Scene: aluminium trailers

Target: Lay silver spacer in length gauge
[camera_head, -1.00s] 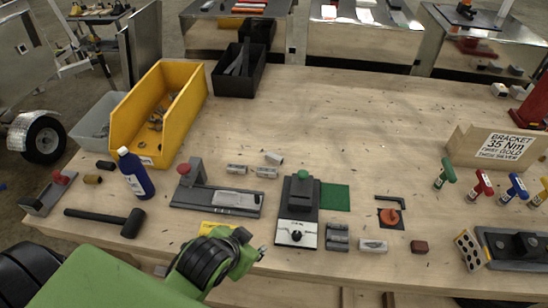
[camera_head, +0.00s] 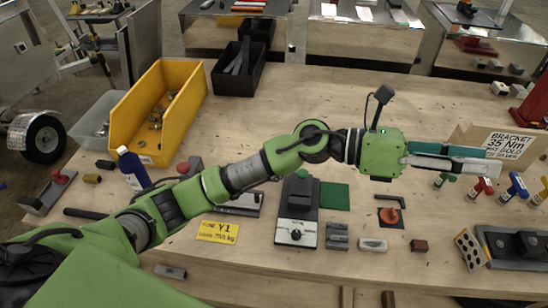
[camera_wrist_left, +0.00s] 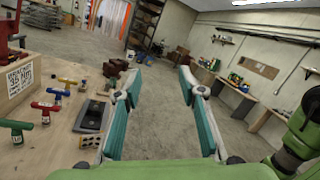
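My left gripper (camera_head: 488,160) reaches to the right across the bench, above the area by the bracket sign. Its two fingers are apart with nothing between them, as the left wrist view also shows (camera_wrist_left: 162,85). A grey slotted fixture with a red knob, possibly the length gauge (camera_head: 243,203), is partly hidden behind my left arm. The small silver cylinders behind it are hidden by that arm. A silver piece (camera_head: 373,245) lies at the front of the bench; I cannot tell whether it is the spacer. My right gripper is not in view.
A black device with a green knob (camera_head: 297,232) stands mid-bench beside a green pad (camera_head: 335,197). A yellow bin (camera_head: 143,120), blue bottle (camera_head: 131,165) and black bin (camera_head: 230,84) stand left. Coloured T-handles (camera_head: 515,187) stand right. The back middle is clear.

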